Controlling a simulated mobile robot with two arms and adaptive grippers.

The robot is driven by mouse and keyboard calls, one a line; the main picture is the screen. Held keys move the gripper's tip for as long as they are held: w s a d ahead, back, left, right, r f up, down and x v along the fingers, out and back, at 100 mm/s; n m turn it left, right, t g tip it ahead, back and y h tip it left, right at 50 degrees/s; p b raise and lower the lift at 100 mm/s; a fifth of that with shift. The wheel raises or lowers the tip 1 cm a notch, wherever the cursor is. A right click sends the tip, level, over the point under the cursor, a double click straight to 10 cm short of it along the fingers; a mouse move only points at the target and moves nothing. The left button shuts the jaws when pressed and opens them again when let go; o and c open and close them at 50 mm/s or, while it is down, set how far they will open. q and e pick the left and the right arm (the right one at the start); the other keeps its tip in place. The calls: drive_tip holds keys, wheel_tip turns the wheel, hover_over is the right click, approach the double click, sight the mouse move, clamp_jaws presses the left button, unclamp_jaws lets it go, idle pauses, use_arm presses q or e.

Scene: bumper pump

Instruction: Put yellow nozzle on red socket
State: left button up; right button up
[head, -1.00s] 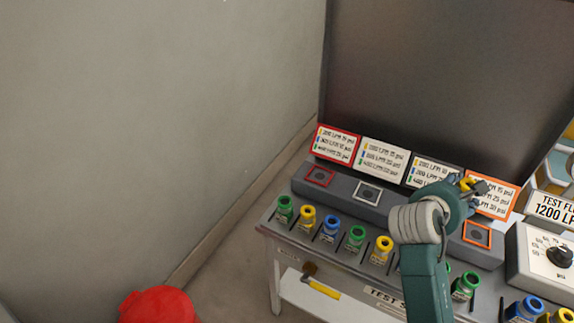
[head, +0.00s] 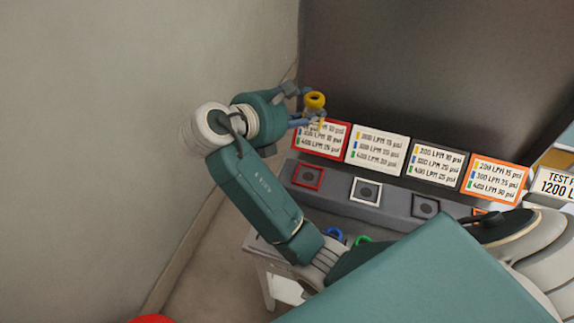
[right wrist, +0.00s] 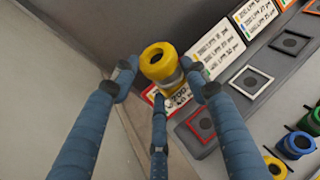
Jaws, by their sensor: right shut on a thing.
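The yellow nozzle (head: 315,100), with a ring-shaped top and a greyish band, is held between the fingers of my right gripper (head: 309,112). In the right wrist view the nozzle (right wrist: 159,62) sits roughly upright between the three blue fingers of that gripper (right wrist: 162,82). The red socket (head: 307,177) is a red-framed dark square at the left end of the grey ledge, empty, below the gripper. In the right wrist view the red socket (right wrist: 201,125) lies to the lower right of the nozzle, apart from it. My left gripper is out of view.
Other sockets, white-framed (head: 367,191) and black-framed (head: 425,206), run rightward along the ledge. The label cards stand behind, with the red-bordered card (head: 318,141) closest to the gripper. A wall rises at left.

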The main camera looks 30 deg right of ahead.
drive_tip(key=shift+s+f, duration=0.2)
drive_tip(key=shift+f, duration=9.45)
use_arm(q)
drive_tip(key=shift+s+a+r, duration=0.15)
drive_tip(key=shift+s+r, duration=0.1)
use_arm(e)
drive_tip(key=o, duration=1.2)
drive_tip(key=shift+o, duration=0.2)
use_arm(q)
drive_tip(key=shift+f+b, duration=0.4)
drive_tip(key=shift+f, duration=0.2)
use_arm(e)
drive_tip(key=v, duration=0.7)
drive_tip(key=shift+a, duration=0.2)
drive_tip(key=shift+s+r, duration=0.1)
